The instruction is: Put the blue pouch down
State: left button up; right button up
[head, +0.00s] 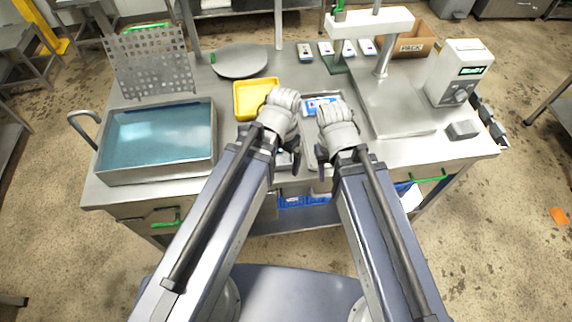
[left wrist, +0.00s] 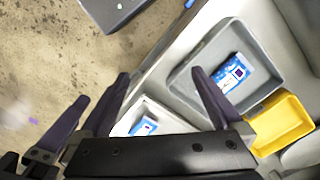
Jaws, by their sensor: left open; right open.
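One blue-and-white pouch (head: 320,105) lies flat in a grey tray at the middle of the table, and it also shows in the left wrist view (left wrist: 234,74). A second blue-and-white pouch (left wrist: 145,126) lies in a smaller pale tray (left wrist: 172,122) near the table's front edge, partly hidden behind my gripper body. My left gripper (head: 284,166) is open above the front of the table; in the left wrist view its fingers (left wrist: 160,95) stand apart with nothing held between them. My right gripper (head: 323,176) is open beside it to the right, partly hidden by its own arm.
A yellow tray (head: 245,110) stands left of the grey tray (left wrist: 185,83). A water-filled basin (head: 158,180) is at the left. A metal stand (head: 400,120) and a white device (head: 459,72) are at the right. Several small packets lie at the back.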

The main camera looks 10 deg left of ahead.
pick_arm(q)
jog(key=shift+s+d+n+y, duration=0.3)
jog(key=shift+s+d+n, duration=0.1)
jog(key=shift+s+n, duration=0.2)
jog(key=shift+s+d+n+y, duration=0.3)
jog(key=shift+s+d+n, duration=0.1)
jog(key=shift+s+n, duration=0.15)
